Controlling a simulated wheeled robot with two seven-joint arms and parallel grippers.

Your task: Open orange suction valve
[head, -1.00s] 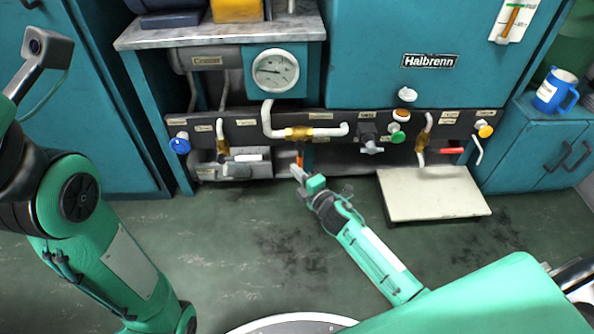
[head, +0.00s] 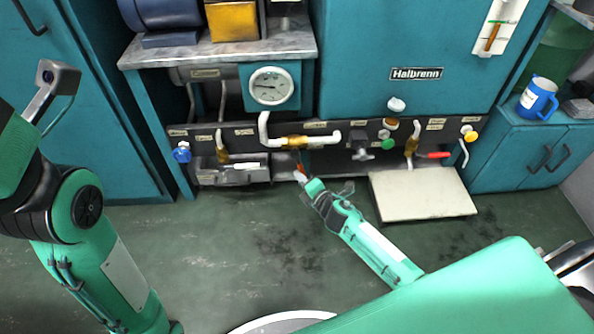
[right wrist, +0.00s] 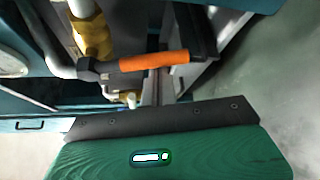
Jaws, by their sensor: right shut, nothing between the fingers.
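The orange valve handle (head: 300,167) hangs below the brass valve body (head: 296,142) on the white pipe, at the middle of the dark panel. In the right wrist view the orange handle (right wrist: 154,60) lies nearly level, joined at its left to a dark stem beside the brass body (right wrist: 92,38). My right gripper (head: 302,178) is at the handle's lower end in the head view. It is shut and empty; I cannot tell whether it touches the handle.
A red handle (head: 433,155) and a green knob (head: 387,144) are on the panel to the right. A blue knob (head: 182,152) is at its left. A pale low platform (head: 422,193) stands on the floor right of my gripper. The floor in front is clear.

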